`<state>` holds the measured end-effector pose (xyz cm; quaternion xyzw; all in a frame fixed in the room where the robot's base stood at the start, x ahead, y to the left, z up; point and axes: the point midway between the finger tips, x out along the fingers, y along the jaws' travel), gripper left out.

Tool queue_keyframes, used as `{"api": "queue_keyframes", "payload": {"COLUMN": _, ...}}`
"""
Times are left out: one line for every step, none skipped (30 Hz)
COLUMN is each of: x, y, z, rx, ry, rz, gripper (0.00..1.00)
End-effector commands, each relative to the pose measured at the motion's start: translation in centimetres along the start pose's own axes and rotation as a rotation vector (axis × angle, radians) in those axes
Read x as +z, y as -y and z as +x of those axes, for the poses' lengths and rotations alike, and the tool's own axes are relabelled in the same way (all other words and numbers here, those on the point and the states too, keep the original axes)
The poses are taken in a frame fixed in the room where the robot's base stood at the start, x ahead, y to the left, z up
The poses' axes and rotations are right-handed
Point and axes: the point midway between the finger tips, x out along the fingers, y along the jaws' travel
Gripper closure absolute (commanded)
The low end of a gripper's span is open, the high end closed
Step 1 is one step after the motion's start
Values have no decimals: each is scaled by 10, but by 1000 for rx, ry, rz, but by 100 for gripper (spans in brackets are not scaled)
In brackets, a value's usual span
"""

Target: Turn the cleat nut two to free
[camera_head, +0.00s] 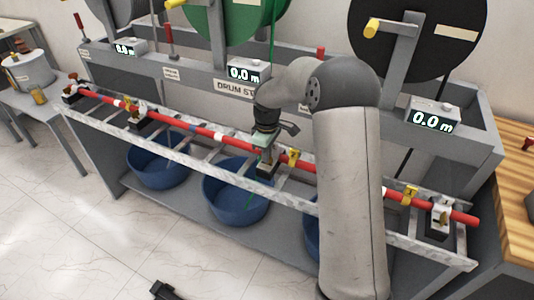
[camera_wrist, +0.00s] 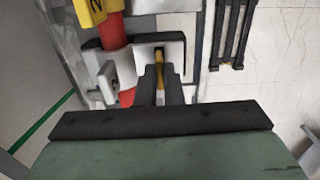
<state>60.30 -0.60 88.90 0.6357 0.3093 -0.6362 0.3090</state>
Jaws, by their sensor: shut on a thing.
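In the wrist view, a yellow tag marked 2 (camera_wrist: 92,10) sits on the red bar (camera_wrist: 112,30), next to a white and black cleat (camera_wrist: 172,53). My gripper (camera_wrist: 160,82) points at the cleat, its two dark fingers shut on a narrow yellow part that looks like the cleat nut (camera_wrist: 159,66). Most of the nut is hidden between the fingers. In the head view, my gripper (camera_head: 266,148) reaches down to the red bar at its middle, just left of a yellow tag (camera_head: 293,157). The cleat is largely hidden there.
Other cleats stand along the bar at left (camera_head: 135,115) and right (camera_head: 440,218). Blue tubs (camera_head: 236,195) sit on the shelf below. Drums, a green one (camera_head: 235,25) and a black one (camera_head: 425,35), and meter displays (camera_head: 248,72) stand behind. The floor in front is mostly clear.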

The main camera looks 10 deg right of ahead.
Motion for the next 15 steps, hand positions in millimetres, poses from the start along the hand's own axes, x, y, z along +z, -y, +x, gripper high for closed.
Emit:
{"api": "queue_keyframes", "payload": {"x": 0, "y": -1, "z": -1, "rx": 3, "ry": -2, "rz": -3, "gripper": 100}}
{"api": "queue_keyframes", "payload": {"x": 0, "y": -1, "z": -1, "rx": 3, "ry": -2, "rz": -3, "gripper": 100}}
{"api": "queue_keyframes", "payload": {"x": 0, "y": -1, "z": -2, "rx": 3, "ry": -2, "rz": -3, "gripper": 100}}
{"api": "queue_keyframes", "payload": {"x": 0, "y": -1, "z": -2, "rx": 3, "ry": -2, "rz": -3, "gripper": 100}}
{"api": "queue_keyframes", "payload": {"x": 0, "y": -1, "z": -1, "rx": 3, "ry": -2, "rz": -3, "gripper": 100}}
{"api": "queue_keyframes", "payload": {"x": 0, "y": -1, "z": -2, "rx": 3, "ry": -2, "rz": -3, "gripper": 100}}
{"api": "queue_keyframes", "payload": {"x": 0, "y": -1, "z": -2, "rx": 3, "ry": -2, "rz": -3, "gripper": 100}}
{"api": "queue_keyframes", "payload": {"x": 0, "y": -1, "z": -2, "rx": 3, "ry": -2, "rz": -3, "gripper": 100}}
{"api": "queue_keyframes", "payload": {"x": -1, "y": -1, "z": -2, "rx": 3, "ry": -2, "rz": -3, "gripper": 100}}
{"api": "queue_keyframes", "payload": {"x": -1, "y": -1, "z": -2, "rx": 3, "ry": -2, "rz": -3, "gripper": 87}}
{"api": "queue_keyframes", "payload": {"x": 0, "y": -1, "z": -2, "rx": 3, "ry": -2, "rz": -2, "gripper": 79}}
{"api": "queue_keyframes", "payload": {"x": 0, "y": -1, "z": -1, "rx": 3, "ry": -2, "rz": -2, "gripper": 71}}
{"api": "queue_keyframes", "payload": {"x": 0, "y": -1, "z": -1, "rx": 3, "ry": -2, "rz": -2, "gripper": 71}}
{"api": "queue_keyframes", "payload": {"x": 0, "y": -1, "z": -1, "rx": 3, "ry": -1, "rz": -2, "gripper": 71}}
{"api": "queue_keyframes", "payload": {"x": 0, "y": 0, "z": -1, "rx": 2, "ry": -1, "rz": -2, "gripper": 71}}
